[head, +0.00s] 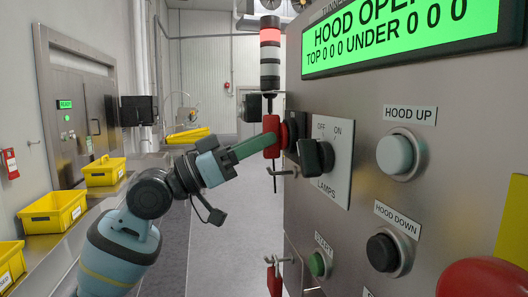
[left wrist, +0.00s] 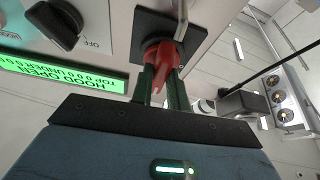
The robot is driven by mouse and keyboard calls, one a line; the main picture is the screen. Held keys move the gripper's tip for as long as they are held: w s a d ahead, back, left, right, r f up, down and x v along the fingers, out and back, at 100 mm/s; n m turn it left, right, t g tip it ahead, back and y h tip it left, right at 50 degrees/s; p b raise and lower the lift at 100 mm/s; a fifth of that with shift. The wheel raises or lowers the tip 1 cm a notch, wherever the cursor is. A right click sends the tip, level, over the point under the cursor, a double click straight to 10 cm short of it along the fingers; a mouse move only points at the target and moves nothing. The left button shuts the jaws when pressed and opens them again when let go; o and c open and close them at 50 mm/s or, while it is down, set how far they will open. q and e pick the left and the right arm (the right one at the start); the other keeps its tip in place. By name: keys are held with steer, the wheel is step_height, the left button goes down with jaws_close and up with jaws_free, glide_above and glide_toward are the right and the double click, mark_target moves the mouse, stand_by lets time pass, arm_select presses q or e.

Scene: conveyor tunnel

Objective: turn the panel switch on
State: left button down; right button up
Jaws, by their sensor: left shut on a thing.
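A red rotary switch handle (head: 271,136) sits on the side of the grey control panel (head: 375,80). It also shows in the left wrist view (left wrist: 163,56), in front of a black square plate (left wrist: 172,32). My left gripper (head: 266,143) has green fingers and reaches in from the left. In the left wrist view its fingers (left wrist: 161,78) lie on both sides of the red handle and are shut on it. The fingers partly hide the handle in the head view. My right gripper is in neither view.
The black LAMPS knob (head: 317,157), with OFF and ON marks, stands out close to the red handle. HOOD UP (head: 396,153) and HOOD DOWN (head: 384,251) buttons are on the panel. Yellow bins (head: 53,211) line the left side. A signal tower (head: 270,55) stands behind.

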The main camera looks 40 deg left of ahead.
arm_select(q)
steer(key=shift+s+m+g+h+b, duration=0.1)
steer(key=shift+m+g+h+b, duration=0.25)
steer(key=shift+m, duration=0.45)
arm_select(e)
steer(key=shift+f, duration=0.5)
arm_select(q)
steer(key=c, duration=1.4)
jaws_free()
steer(key=shift+a, duration=0.1)
steer(key=shift+o, duration=0.2)
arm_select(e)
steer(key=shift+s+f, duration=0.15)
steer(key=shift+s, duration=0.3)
arm_select(q)
steer(key=shift+f, duration=0.15)
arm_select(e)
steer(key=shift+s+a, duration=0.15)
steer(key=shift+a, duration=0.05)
